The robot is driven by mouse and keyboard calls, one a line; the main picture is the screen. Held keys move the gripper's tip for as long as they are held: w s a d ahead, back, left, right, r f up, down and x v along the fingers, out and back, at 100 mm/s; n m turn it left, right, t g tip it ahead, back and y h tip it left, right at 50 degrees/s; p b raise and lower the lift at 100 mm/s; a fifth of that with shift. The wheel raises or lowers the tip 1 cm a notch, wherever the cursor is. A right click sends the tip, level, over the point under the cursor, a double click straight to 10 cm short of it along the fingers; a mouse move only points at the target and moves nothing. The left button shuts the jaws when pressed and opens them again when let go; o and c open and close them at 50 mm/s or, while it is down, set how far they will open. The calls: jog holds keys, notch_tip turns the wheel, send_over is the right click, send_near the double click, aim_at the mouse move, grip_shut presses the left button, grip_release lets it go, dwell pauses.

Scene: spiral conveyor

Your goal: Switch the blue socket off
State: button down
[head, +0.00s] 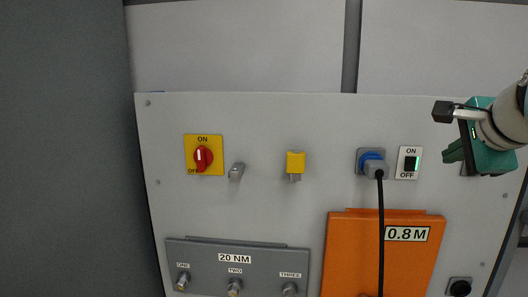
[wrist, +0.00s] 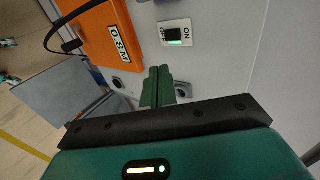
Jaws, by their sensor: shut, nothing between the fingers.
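The blue socket (head: 371,156) is on the grey panel in the head view, with a grey plug and black cable in it. Just right of it is a white switch plate (head: 410,163) marked ON at the top and OFF at the bottom, with a dark rocker and a green glow. The switch plate also shows near the top of the wrist view (wrist: 187,27), turned sideways, with a green lit strip. My gripper (head: 451,153) is right of the switch, apart from it. In the wrist view its green fingers (wrist: 157,72) are shut and empty.
An orange box (head: 345,255) labelled 0.8 M sits below the socket, with the cable hanging across it. A red knob on a yellow plate (head: 203,156), a grey lever (head: 236,171) and a yellow fitting (head: 295,163) are left. A grey 20 NM box (head: 205,255) is lower left.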

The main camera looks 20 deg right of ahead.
send_near(410, 170)
notch_tip(410, 170, down, 2)
jog(key=w+d, duration=0.1)
jog(key=w+d+f, duration=0.1)
jog(key=w, duration=0.1)
jog(key=shift+w+d+f, duration=0.15)
jog(key=shift+w+d, duration=0.05)
jog(key=shift+w, duration=0.05)
jog(key=shift+w+d, duration=0.2)
jog(key=shift+w, duration=0.2)
jog(key=shift+w+f, duration=0.25)
jog(key=shift+f, duration=0.35)
jog(key=shift+d+r, duration=0.1)
jog(key=shift+r, duration=0.05)
